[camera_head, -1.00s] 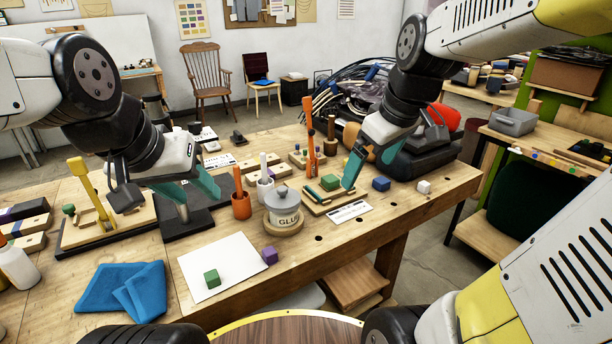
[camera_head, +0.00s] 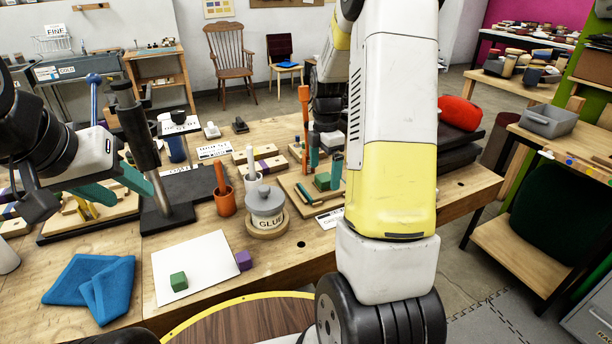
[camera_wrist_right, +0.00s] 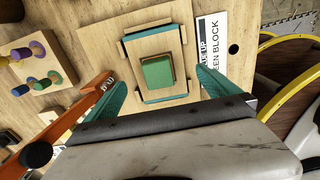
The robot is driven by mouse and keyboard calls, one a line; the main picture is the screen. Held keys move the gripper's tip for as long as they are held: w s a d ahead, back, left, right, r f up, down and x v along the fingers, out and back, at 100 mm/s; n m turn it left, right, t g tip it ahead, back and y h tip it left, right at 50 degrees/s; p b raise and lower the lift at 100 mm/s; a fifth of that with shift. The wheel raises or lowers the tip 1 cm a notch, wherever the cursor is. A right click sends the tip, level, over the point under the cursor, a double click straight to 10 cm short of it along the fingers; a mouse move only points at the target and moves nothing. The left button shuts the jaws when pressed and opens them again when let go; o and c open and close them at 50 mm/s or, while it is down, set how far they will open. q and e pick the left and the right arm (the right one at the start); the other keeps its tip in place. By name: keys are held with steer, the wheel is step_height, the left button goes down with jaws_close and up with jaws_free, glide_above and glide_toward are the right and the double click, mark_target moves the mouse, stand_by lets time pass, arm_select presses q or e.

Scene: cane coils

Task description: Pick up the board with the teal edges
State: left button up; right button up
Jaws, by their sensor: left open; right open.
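In the right wrist view, a small wooden board with teal edges (camera_wrist_right: 139,61) lies on a larger wooden base (camera_wrist_right: 100,37). A green block (camera_wrist_right: 157,73) sits on its middle. In the head view, the green block (camera_head: 322,181) and a teal edge (camera_head: 305,194) show, while my right arm hides part of the base. My right gripper (camera_wrist_right: 165,88) is open above the base, one teal finger on each side of the board, empty. Whether the fingers touch the base is unclear. My left gripper (camera_head: 132,201) is open and empty over the left of the bench.
A glue pot (camera_head: 265,213) and an orange cup (camera_head: 225,202) stand left of the base. A printed label card (camera_wrist_right: 213,48) lies beside it. An orange clamp (camera_wrist_right: 86,112) stands close to the right gripper. White paper (camera_head: 205,262) and blue cloth (camera_head: 92,285) lie nearer me.

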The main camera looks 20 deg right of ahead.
mark_target(325, 177)
step_height(325, 177, down, 4)
steer(key=shift+w+d+f, duration=0.1)
steer(key=shift+d+f, duration=0.05)
steer(key=shift+f, duration=0.1)
steer(key=shift+c, duration=0.4)
steer(key=shift+r, duration=0.1)
steer(key=c, duration=1.3)
